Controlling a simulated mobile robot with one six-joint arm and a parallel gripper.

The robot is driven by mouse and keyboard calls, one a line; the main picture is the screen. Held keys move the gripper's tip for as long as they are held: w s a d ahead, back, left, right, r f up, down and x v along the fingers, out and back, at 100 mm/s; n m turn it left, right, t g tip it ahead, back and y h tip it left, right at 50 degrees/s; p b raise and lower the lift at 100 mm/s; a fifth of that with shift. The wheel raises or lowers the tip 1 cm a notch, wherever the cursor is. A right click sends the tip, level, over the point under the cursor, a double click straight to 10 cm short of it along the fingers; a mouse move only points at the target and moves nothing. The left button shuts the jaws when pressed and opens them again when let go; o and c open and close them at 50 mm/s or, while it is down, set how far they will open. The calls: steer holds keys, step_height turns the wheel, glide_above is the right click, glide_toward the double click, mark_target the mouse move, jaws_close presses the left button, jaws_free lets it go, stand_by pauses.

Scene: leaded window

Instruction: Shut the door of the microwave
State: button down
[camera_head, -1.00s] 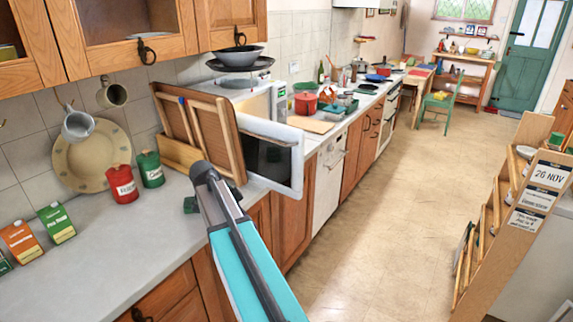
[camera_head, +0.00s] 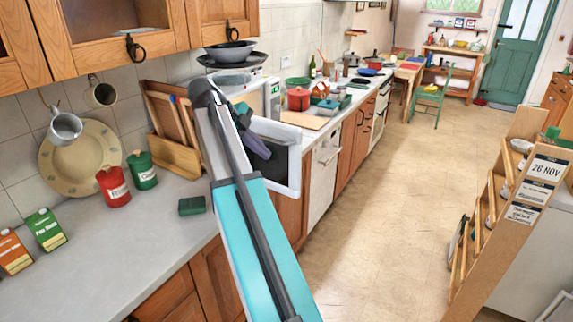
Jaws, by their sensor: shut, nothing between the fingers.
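The microwave (camera_head: 272,98) stands on the counter against the tiled wall. Its door (camera_head: 291,170) is open, swung out toward me past the counter's front edge, with a white frame and a dark pane. My gripper (camera_head: 264,152) appears shut and empty, pointing down to the right in front of the door's dark pane. I cannot tell whether it touches the door. My arm hides the microwave's left part and some of the door.
A wooden rack with boards (camera_head: 170,125) stands left of my arm, close to the microwave. A green sponge (camera_head: 192,205), red canister (camera_head: 113,185) and green canister (camera_head: 142,170) are on the counter. Pans (camera_head: 231,52) sit on top of the microwave. The floor (camera_head: 385,210) to the right is clear.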

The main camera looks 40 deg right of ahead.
steer(key=p, duration=0.3)
glide_toward(297, 173)
step_height(297, 173, down, 3)
steer(key=s+a, duration=0.2)
steer(key=d+p, duration=0.1)
steer(key=d, duration=0.1)
steer(key=shift+w+d+f+p, duration=0.15)
steer(key=shift+d+f+p, duration=0.05)
steer(key=shift+d+p, duration=0.2)
steer(key=shift+w+d+f, duration=0.1)
steer(key=shift+w+d, duration=0.05)
steer(key=shift+d, duration=0.6)
steer(key=shift+w, duration=0.1)
